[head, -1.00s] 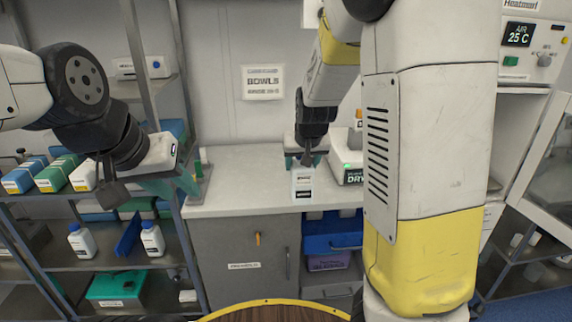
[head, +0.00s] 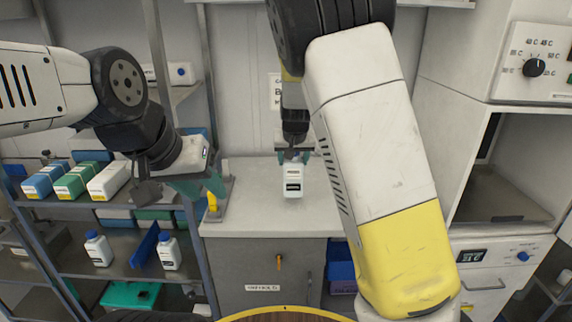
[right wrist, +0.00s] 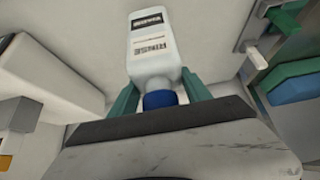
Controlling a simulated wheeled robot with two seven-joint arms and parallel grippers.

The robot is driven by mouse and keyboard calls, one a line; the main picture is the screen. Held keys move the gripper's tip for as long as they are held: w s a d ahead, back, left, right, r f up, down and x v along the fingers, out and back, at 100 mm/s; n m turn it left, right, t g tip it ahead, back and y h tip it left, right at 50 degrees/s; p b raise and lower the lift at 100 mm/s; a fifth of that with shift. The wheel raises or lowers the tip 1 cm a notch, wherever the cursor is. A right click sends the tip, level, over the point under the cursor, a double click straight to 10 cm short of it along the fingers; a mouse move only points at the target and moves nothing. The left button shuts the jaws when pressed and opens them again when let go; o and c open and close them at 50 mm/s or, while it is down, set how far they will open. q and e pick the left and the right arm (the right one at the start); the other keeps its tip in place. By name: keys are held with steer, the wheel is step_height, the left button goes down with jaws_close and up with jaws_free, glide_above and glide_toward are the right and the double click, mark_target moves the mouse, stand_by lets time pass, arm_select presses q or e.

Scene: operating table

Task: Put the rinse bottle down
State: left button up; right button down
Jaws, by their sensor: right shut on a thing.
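The rinse bottle (head: 293,180) is white with a dark-printed label and appears upright over the pale counter. My right gripper (head: 295,156) is shut on its upper end from above. In the right wrist view the bottle (right wrist: 156,52) shows its "RINSE" label, and its blue cap lies between the green fingers (right wrist: 160,97). I cannot tell whether its base touches the counter. My left gripper (head: 202,186) hangs at the left, near the shelf rack, with nothing visible in it; its finger gap is unclear.
The counter (head: 250,205) is clear around the bottle. My right arm hides its right part. A shelf rack (head: 150,203) on the left holds boxes and white bottles (head: 98,249). An open-fronted cabinet (head: 500,206) stands at the right. A round wooden surface (head: 285,315) is at the bottom.

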steer(key=shift+w+a+f, duration=0.4)
steer(key=shift+f, duration=0.2)
steer(key=shift+w+a+f, duration=0.4)
steer(key=shift+a+f, duration=0.05)
steer(key=shift+f, duration=0.2)
steer(key=shift+w+a+f, duration=0.4)
steer(key=shift+f, duration=0.2)
steer(key=shift+c, duration=2.4)
jaws_free()
steer(key=shift+f, duration=0.15)
